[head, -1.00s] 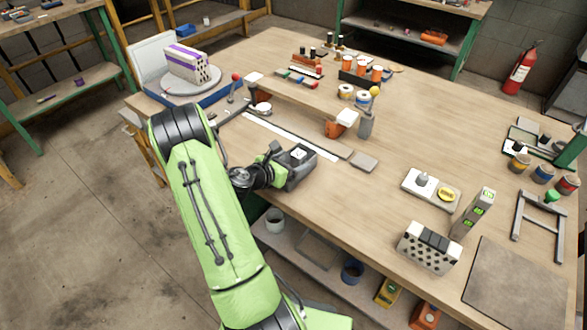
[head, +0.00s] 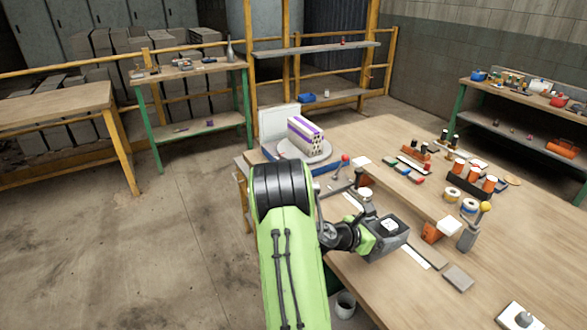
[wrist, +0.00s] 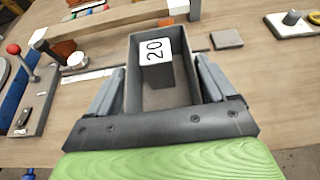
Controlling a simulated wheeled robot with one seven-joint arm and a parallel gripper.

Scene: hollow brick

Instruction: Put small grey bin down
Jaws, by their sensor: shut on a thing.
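The small grey bin (wrist: 160,95) is between the two fingers of my gripper (wrist: 160,95) in the wrist view. The fingers are shut on its left and right sides. In the head view the bin (head: 386,246) is at the end of my arm, over the near edge of the workbench (head: 480,195). I cannot tell from these frames whether its bottom touches the wood.
A lever with a red knob (wrist: 14,50) is left of the bin. A flat grey plate (wrist: 227,39) lies to the right. An orange holder with a white top (head: 436,229) and a yellow-knobbed post (head: 467,233) stand right of the bin. Bare wood lies farther right.

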